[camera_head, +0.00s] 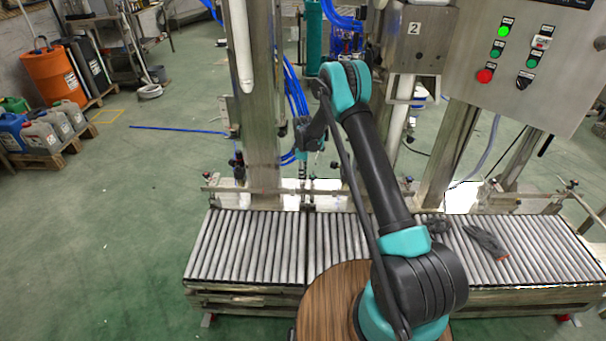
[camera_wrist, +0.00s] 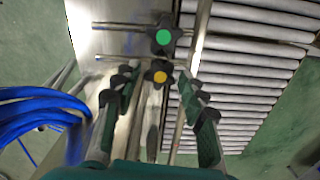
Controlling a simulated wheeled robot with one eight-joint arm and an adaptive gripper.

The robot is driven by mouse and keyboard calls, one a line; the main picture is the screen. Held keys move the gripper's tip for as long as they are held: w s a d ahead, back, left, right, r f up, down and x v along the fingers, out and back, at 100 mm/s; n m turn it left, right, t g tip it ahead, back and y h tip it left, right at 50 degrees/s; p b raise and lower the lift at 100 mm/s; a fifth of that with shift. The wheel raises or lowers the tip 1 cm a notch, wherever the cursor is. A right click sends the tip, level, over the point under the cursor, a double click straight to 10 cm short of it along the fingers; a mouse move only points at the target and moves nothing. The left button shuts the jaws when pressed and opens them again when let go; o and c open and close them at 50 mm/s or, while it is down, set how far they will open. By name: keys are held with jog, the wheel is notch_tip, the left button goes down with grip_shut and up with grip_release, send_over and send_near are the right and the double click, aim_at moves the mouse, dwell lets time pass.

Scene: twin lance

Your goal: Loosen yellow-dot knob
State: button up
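The yellow-dot knob (camera_wrist: 158,76) is a black star-shaped knob with a yellow centre, in the upper middle of the wrist view. A similar knob with a green dot (camera_wrist: 163,37) sits just above it in that view. My gripper (camera_wrist: 160,100) is open, its two fingers on either side below the yellow-dot knob, with nothing visible between the pads. The knob appears beyond the fingertips, and I see no contact. In the head view my arm reaches over the conveyor, and my gripper (camera_head: 308,140) is partly hidden and small there. I cannot make out the knobs' dots in that view.
A roller conveyor (camera_head: 250,245) runs across the front, with metal rails (camera_wrist: 125,25) near the knobs. Blue hoses (camera_wrist: 40,108) hang left of my gripper. Dark gloves (camera_head: 487,243) lie on the rollers at right. A control panel (camera_head: 520,60) stands at upper right.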

jog(key=shift+o, duration=0.4)
notch_tip(320, 180, up, 12)
dwell(0.4)
jog(key=s+d+r+m+t, duration=0.1)
jog(key=s+d+r+m, duration=0.3)
jog(key=s+d+r, duration=0.5)
jog(key=s+d+r+m+t, duration=0.1)
jog(key=s+d+r+m, duration=0.45)
jog(key=s, duration=0.45)
jog(key=s+d+f+m+t, duration=0.1)
jog(key=s+d+m, duration=0.2)
jog(key=s, duration=0.9)
jog(key=s+d+f+m+t, duration=0.1)
jog(key=s+d+m, duration=0.3)
jog(key=s, duration=0.8)
jog(key=shift+d+f, duration=0.3)
jog(key=shift+d, duration=0.45)
